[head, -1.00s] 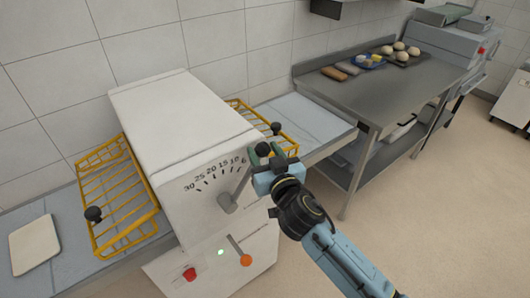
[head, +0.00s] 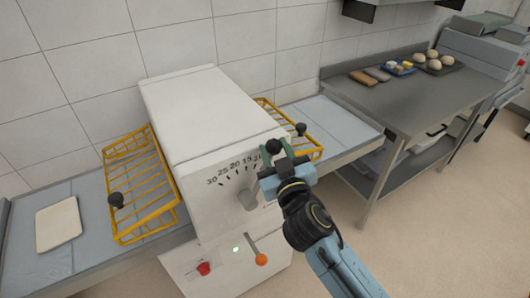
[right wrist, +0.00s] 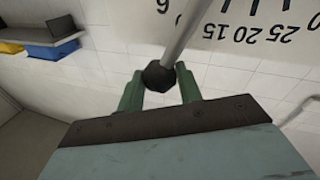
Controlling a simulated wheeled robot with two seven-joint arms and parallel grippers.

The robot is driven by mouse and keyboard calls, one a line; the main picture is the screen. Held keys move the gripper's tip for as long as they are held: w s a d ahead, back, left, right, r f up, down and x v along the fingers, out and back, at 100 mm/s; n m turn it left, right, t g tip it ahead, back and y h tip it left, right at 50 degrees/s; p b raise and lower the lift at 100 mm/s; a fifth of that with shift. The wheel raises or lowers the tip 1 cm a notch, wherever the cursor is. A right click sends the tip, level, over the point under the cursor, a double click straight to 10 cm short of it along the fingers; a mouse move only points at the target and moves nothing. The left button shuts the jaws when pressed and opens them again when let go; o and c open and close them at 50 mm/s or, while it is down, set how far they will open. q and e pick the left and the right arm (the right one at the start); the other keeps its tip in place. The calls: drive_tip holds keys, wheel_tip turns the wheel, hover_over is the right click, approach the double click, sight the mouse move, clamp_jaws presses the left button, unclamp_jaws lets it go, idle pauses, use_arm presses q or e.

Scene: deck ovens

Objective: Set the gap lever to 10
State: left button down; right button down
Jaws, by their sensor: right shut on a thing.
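The gap lever is a grey rod from a hub (head: 248,199) on the front of the white machine, with a dark round knob (head: 274,146) on top. My right gripper (head: 278,155) is shut around the knob. In the right wrist view the knob (right wrist: 158,75) sits between the green fingers. The number scale (head: 232,168) runs from 30 at left down to the low numbers at right, which the gripper partly hides in the head view. In the right wrist view the rod crosses the scale between 6 and 15, covering the 10. My left gripper is out of view.
Yellow wire guards (head: 143,190) stand left and right of the machine over the belt. Below the scale are a red button (head: 204,268), a lit green one and an orange-knobbed lever (head: 260,259). A steel table (head: 400,100) with dough and trays stands at right.

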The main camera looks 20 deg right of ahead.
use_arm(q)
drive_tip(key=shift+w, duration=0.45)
use_arm(e)
drive_tip(key=c, duration=0.9)
unclamp_jaws()
drive_tip(key=shift+c, duration=0.2)
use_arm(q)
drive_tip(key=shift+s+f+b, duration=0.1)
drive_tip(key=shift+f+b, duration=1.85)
use_arm(e)
drive_tip(key=s, duration=1.3)
drive_tip(key=shift+s+a+f, duration=0.2)
drive_tip(key=shift+a+f, duration=0.25)
